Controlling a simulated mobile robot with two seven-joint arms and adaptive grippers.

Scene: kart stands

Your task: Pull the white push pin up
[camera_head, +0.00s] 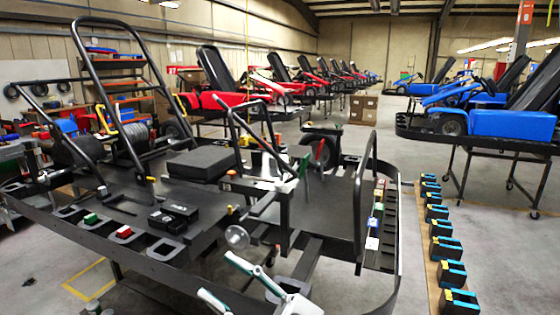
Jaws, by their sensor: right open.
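I cannot clearly single out the white push pin. A small pale-topped peg (102,190) stands on the left of the black kart frame (330,225); its exact colour is hard to tell. Similar pegs with yellow (151,178) and orange (231,172) caps stand farther right. A white block (372,243) sits on the kart's right rail. My right gripper (217,276) is at the bottom centre, its pale fingers spread and nothing visible between them. It appears in front of the kart's near edge, apart from the pegs. My left gripper is not clearly visible.
Black-and-blue blocks (446,248) line a board on the floor at right. A red block (123,231) and a green block (90,218) sit in the kart's front rail. Tall black bars (112,95) rise at left.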

